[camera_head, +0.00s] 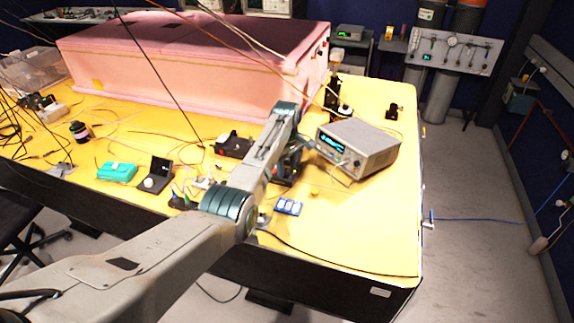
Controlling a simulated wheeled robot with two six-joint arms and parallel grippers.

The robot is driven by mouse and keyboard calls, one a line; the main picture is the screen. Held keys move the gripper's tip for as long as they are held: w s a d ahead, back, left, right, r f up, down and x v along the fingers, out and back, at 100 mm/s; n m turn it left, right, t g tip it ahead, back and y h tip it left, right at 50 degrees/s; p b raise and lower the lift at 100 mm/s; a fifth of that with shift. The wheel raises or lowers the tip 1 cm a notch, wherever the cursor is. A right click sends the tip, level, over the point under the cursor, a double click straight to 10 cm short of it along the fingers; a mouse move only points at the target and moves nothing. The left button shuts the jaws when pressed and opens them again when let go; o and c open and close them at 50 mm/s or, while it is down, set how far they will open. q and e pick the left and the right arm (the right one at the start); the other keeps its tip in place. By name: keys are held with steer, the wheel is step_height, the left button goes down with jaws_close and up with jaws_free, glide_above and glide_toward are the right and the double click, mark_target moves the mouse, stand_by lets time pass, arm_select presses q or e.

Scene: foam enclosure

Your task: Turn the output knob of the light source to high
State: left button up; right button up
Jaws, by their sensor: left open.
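A grey box-shaped instrument (365,143) with a lit display on its front stands on the right part of the yellow table; it looks like the light source. A small round knob (357,160) shows low on its front, at the right of the display; its setting is too small to read. My left arm reaches in from the lower left and bends down just left of the instrument. My left gripper (308,146) is open, close to the left end of the instrument's front. Its fingertips are small and partly hidden by my wrist, and I cannot tell whether they touch anything. My right gripper is out of view.
A large pink foam enclosure (190,58) fills the back of the yellow table (350,240). A blue-and-white small item (288,206), a black box (234,145), a teal box (117,172) and cables lie around my arm. The table's front right is mostly clear.

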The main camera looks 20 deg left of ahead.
arm_select(q)
steer(key=shift+f, duration=0.35)
steer(key=shift+s, duration=0.1)
steer(key=shift+c, duration=0.4)
jaws_close()
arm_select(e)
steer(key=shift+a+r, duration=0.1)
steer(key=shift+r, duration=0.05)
arm_select(q)
steer(key=shift+m, duration=0.3)
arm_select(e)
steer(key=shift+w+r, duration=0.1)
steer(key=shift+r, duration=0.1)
arm_select(q)
steer(key=shift+p, duration=0.35)
steer(key=m+p, duration=0.1)
steer(key=m, duration=0.2)
steer(key=shift+r+m, duration=0.1)
steer(key=shift+m, duration=0.2)
steer(key=m+p, duration=0.1)
steer(key=m, duration=0.4)
steer(key=shift+m, duration=0.3)
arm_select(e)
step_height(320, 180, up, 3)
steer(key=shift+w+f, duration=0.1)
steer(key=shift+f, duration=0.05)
arm_select(q)
steer(key=shift+p, duration=0.3)
